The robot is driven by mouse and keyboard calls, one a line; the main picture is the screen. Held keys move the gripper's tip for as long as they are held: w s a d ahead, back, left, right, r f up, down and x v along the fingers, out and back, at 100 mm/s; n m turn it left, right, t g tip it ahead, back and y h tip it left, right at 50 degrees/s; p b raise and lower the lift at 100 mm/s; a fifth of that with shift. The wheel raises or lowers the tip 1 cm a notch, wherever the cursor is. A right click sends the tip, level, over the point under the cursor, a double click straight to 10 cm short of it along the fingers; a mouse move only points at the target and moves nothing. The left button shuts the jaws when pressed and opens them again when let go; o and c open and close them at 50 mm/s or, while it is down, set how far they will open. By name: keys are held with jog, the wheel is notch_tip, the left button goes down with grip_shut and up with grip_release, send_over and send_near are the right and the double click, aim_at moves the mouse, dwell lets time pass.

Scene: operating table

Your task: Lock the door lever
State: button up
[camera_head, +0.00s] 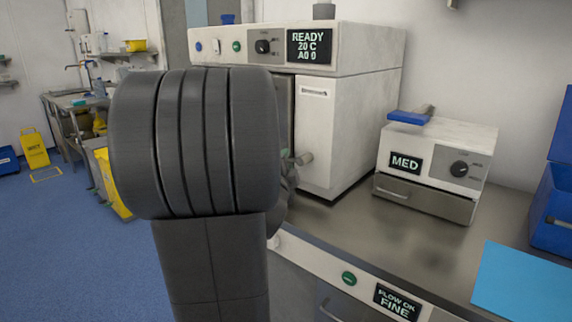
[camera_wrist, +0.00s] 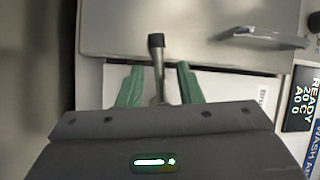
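The door lever (camera_wrist: 157,62) is a thin metal rod with a black tip, in the upper middle of the wrist view. My gripper (camera_wrist: 159,72) has its two green fingers on either side of the rod, with gaps visible, so it looks open around the lever. The lever's base is hidden behind my gripper body. The washer's display (camera_head: 310,46) reads READY, 20 C, A0 0.
A small white unit (camera_head: 436,157) with a MED display and a blue-handled item (camera_head: 409,117) on top stands to the right on the metal counter (camera_head: 400,235). A light blue sheet (camera_head: 525,280) and blue bins (camera_head: 555,210) are at the far right.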

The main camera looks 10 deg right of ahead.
jog(key=v, duration=1.3)
jog(key=shift+s+a, duration=0.2)
jog(key=shift+s, duration=0.15)
jog(key=shift+w+d, duration=0.1)
jog(key=x, duration=1.3)
jog(key=shift+w+d, duration=0.15)
jog(key=shift+w, duration=0.15)
jog(key=shift+f, duration=0.1)
